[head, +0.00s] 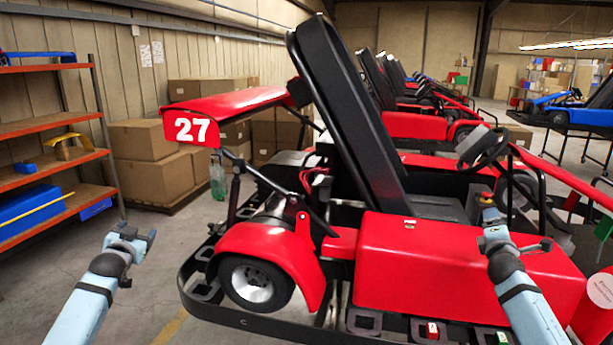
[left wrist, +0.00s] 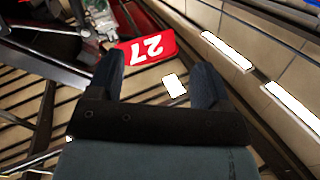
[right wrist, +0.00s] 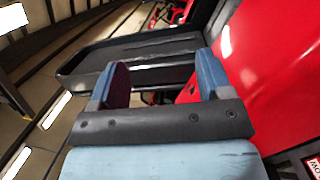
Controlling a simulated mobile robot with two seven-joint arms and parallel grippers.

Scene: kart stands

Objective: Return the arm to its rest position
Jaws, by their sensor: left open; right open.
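My left gripper (head: 133,238) is raised over the floor at the left of the kart in the head view. It is open and empty, and its two fingers also show apart in the left wrist view (left wrist: 158,80). My right gripper (head: 489,214) is in front of the red side of the kart (head: 425,258) in the head view. It is open, and its fingers stand apart with nothing between them in the right wrist view (right wrist: 157,82). I cannot tell from the head view how close it is to the red bodywork.
An orange shelf rack (head: 50,122) stands at the left. Cardboard boxes (head: 155,175) are behind. Open floor (head: 150,300) lies between rack and kart.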

